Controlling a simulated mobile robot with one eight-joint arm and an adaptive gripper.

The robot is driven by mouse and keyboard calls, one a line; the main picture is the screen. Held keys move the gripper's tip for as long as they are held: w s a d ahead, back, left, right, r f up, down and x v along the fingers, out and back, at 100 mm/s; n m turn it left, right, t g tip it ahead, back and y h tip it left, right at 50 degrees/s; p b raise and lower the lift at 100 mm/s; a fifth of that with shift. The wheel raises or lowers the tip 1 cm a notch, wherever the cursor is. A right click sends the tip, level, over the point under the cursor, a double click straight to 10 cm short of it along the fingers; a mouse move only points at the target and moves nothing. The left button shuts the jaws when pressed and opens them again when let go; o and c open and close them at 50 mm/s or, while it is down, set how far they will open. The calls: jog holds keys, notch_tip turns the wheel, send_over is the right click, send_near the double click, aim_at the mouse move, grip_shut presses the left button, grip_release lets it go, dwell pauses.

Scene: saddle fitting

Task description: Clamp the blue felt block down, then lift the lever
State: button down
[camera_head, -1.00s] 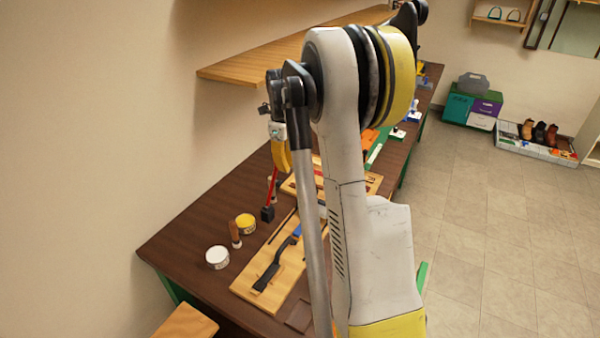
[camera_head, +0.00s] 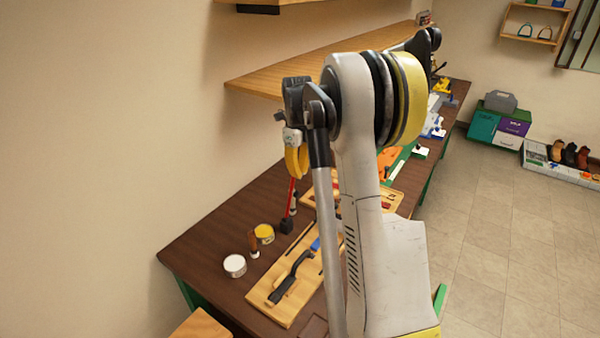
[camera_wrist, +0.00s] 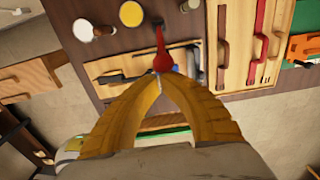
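The blue felt block (camera_head: 315,244) lies on a light wooden board (camera_head: 262,293), at the end of a black lever-like part (camera_head: 290,279); my arm partly covers this area. In the wrist view, a bit of blue (camera_wrist: 176,69) shows behind my fingertips, and the dark lever (camera_wrist: 112,79) lies to its left. My gripper (camera_head: 295,172) has yellow fingers whose tips come together on a red rod (camera_head: 291,197) with a black block-shaped end (camera_head: 287,226). In the wrist view, the red rod (camera_wrist: 161,52) points away from the fingertips (camera_wrist: 160,80). Whether the black end touches anything cannot be told.
A white-lidded can (camera_head: 235,266), a yellow-lidded can (camera_head: 264,233) and a wooden-handled tool (camera_head: 253,245) stand left of the board. Another board with red parts (camera_wrist: 253,45) lies to the right in the wrist view. A wooden shelf (camera_head: 330,62) overhangs the dark bench along the wall.

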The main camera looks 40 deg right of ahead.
notch_tip(320, 180, up, 12)
dwell(0.4)
dwell(0.3)
jog(key=s+a+f+n+t+h+b, duration=0.1)
jog(key=s+a+f+n+t+b, duration=0.2)
jog(key=a+n, duration=0.55)
jog(key=s+a+n+b, duration=0.45)
jog(key=a+n, duration=0.25)
jog(key=a, duration=0.2)
jog(key=s+a+f+n+t+y+b, duration=0.1)
jog(key=s+a+f+n+t+b, duration=0.3)
jog(key=s+a+f+n, duration=0.9)
notch_tip(320, 180, down, 3)
jog(key=s+n+b, duration=0.1)
jog(key=s+n, duration=0.1)
jog(key=n, duration=0.2)
jog(key=shift+a+r+b, duration=0.2)
jog(key=shift+b, duration=0.15)
